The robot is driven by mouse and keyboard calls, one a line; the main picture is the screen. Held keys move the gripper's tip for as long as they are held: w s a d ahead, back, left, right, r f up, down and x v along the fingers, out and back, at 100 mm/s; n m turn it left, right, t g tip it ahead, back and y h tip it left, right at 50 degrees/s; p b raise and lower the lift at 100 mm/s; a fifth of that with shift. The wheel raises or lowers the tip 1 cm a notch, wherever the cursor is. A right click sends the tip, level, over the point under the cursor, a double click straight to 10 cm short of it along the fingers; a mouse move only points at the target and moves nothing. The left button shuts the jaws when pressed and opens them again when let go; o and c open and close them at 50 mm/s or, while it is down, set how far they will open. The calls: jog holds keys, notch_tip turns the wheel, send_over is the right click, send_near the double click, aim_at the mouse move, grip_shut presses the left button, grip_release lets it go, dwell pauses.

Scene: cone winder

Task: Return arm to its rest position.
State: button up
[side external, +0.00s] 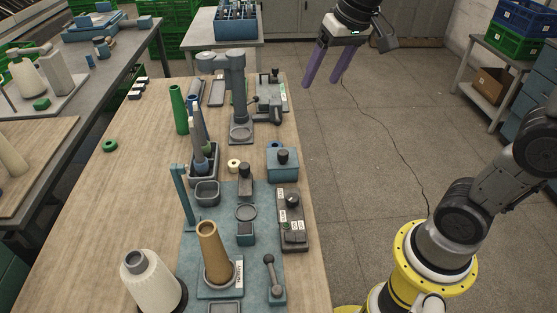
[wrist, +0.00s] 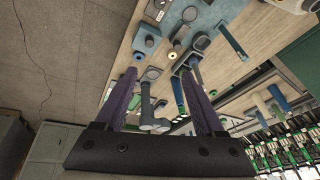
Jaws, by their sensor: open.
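My gripper (side external: 325,68) is at the top of the side external view, up in the air past the right edge of the wooden table (side external: 140,190). Its two purple fingers point down and stand apart, with nothing between them. In the wrist view my gripper (wrist: 165,88) shows the same two purple fingers spread, with the table and its fixtures beyond them. No object touches the fingers.
A blue base plate (side external: 192,240) carries a tan cone (side external: 212,250); a white yarn cone (side external: 150,281) stands at its left. A grey post device (side external: 236,85) and a green tube (side external: 178,108) stand farther back. Open floor (side external: 350,160) lies right of the table.

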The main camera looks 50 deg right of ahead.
jog(key=s+f+n, duration=0.2)
jog(key=s+f, duration=0.1)
jog(key=s, duration=0.5)
jog(key=s+a+f+n+t, duration=0.1)
jog(key=s+f+n, duration=0.1)
jog(key=s, duration=0.6)
jog(key=shift+s+a+f, duration=0.2)
jog(key=shift+a+f, duration=0.1)
jog(key=shift+f, duration=0.5)
jog(key=shift+c, duration=0.4)
